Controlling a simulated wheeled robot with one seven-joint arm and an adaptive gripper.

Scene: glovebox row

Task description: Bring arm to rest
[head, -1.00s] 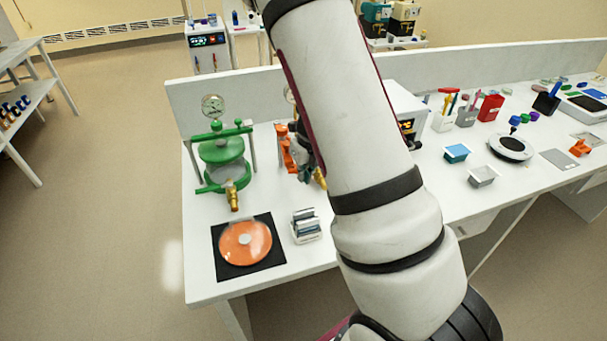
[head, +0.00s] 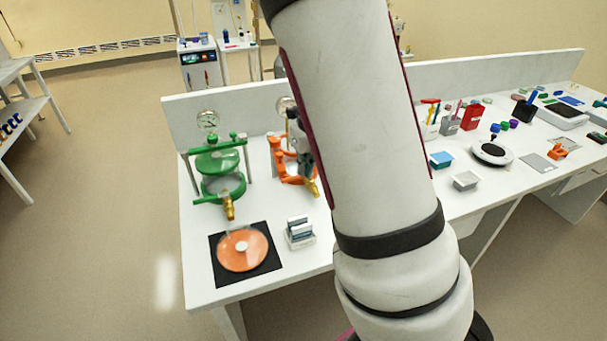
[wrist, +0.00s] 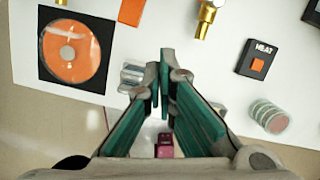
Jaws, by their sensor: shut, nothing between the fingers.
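My gripper (wrist: 164,85) shows in the wrist view with its green-lined fingers shut and nothing between them. It hangs over the front edge of the white workbench (wrist: 25,15).
An orange disc (head: 243,249) lies on a black mat (head: 222,277) at the bench's left. Beside it is a small rack (head: 300,232). Green (head: 220,185) and orange (head: 290,165) clamped vessels stand behind. The wrist view shows a HEAT box (wrist: 257,59) and stacked dishes (wrist: 268,116).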

